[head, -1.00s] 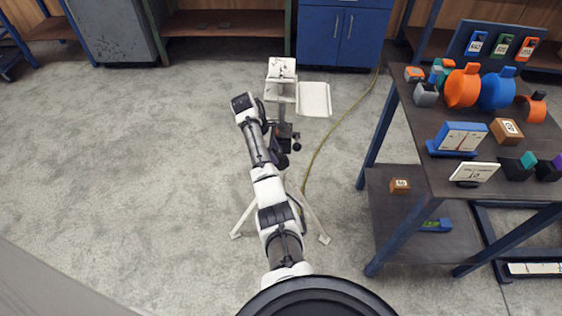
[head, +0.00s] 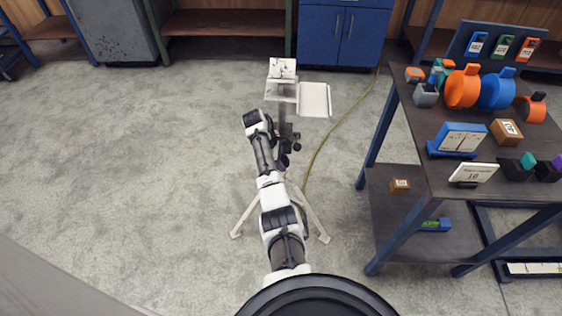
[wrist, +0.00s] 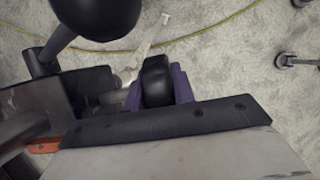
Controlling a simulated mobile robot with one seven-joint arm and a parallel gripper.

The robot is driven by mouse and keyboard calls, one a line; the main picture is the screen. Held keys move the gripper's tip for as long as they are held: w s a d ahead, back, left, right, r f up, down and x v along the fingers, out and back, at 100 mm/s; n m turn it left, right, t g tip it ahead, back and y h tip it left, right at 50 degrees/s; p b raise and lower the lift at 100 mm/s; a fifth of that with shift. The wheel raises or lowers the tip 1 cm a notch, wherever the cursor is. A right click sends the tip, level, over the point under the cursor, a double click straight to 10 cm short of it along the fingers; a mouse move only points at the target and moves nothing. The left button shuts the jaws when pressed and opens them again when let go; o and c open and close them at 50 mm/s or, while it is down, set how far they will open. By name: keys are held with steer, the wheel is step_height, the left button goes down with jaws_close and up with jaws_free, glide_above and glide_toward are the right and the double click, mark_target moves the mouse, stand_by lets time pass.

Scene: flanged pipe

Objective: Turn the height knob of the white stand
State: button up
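The white stand (head: 283,70) stands on the floor on splayed legs, with its dark post and black knobs (head: 296,137) beside my arm. My gripper is hidden behind my wrist in the head view. In the wrist view, the purple pads of my gripper (wrist: 158,92) stand on both sides of a black rounded knob (wrist: 157,78). They look very close to it; whether they press on it I cannot tell. A black ball knob (wrist: 95,14) on a rod is near, at upper left. A dark block of the stand (wrist: 80,92) is left of the pads.
A yellow-green cable (head: 328,137) runs along the floor right of the stand. A dark table (head: 420,165) with blue legs, carrying several coloured tools, is at right. A blue cabinet (head: 343,38) is behind. The floor at left is clear.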

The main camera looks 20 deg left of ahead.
steer(key=shift+c, duration=1)
steer(key=shift+d+r+y+p, duration=0.1)
steer(key=shift+r+y+p, duration=0.15)
steer(key=shift+y+p, duration=0.65)
steer(key=shift+f+g+y+p, duration=0.35)
steer(key=shift+g+y+p, duration=0.25)
steer(key=shift+y, duration=0.7)
steer(key=o, duration=1)
steer(key=shift+h, duration=0.3)
